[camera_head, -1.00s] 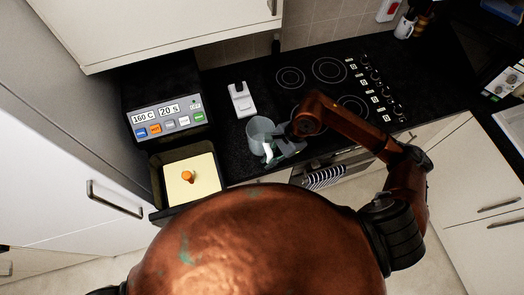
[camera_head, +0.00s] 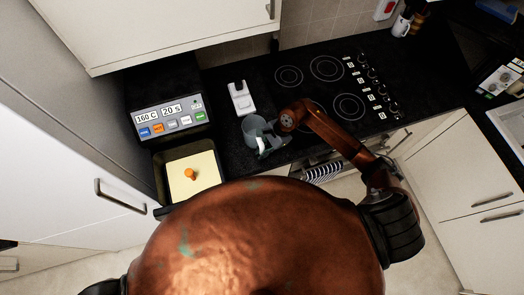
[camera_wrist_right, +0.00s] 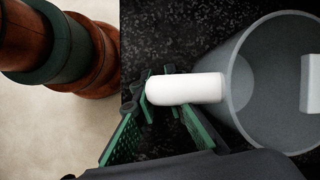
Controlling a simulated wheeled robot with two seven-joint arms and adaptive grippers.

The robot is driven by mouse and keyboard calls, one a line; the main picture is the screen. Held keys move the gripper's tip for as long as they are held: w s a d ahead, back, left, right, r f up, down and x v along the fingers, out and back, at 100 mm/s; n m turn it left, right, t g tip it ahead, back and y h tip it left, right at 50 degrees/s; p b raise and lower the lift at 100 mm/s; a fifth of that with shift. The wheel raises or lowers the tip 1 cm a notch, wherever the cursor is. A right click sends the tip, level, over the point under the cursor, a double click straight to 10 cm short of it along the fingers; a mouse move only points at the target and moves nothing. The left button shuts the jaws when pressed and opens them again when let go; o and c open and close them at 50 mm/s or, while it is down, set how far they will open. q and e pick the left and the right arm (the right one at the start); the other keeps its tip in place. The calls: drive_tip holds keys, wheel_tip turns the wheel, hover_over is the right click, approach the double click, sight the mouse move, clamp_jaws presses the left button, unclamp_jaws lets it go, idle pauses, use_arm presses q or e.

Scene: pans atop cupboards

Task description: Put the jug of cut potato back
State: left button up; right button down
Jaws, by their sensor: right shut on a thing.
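The grey jug (camera_head: 255,128) is on the black worktop, left of the hob and in front of a small white device. In the right wrist view, the jug (camera_wrist_right: 250,110) shows its round open rim and a thick white handle (camera_wrist_right: 190,89). A pale block shows inside at the right edge; I cannot tell whether it is potato. My right gripper (camera_head: 266,150) is at the jug's near side. Its green fingers (camera_wrist_right: 160,95) are around the handle and shut on it. My left gripper is not in view.
A fryer (camera_head: 170,118) reading 160 C and 20 s stands left. Its open drawer (camera_head: 161,183) holds a pale yellow surface with an orange knob (camera_head: 191,174). The small white device (camera_head: 242,98) is behind the jug. The hob (camera_head: 335,85) is right; a wall cupboard (camera_head: 150,25) overhangs.

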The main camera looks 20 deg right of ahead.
drive_tip(key=shift+f, duration=0.1)
drive_tip(key=c, duration=2)
unclamp_jaws()
drive_tip(key=shift+o, duration=0.2)
drive_tip(key=shift+d+r, duration=0.2)
drive_tip(key=shift+r, duration=0.25)
drive_tip(key=b+v, duration=0.3)
drive_tip(key=v, duration=0.8)
drive_tip(key=shift+r, duration=0.15)
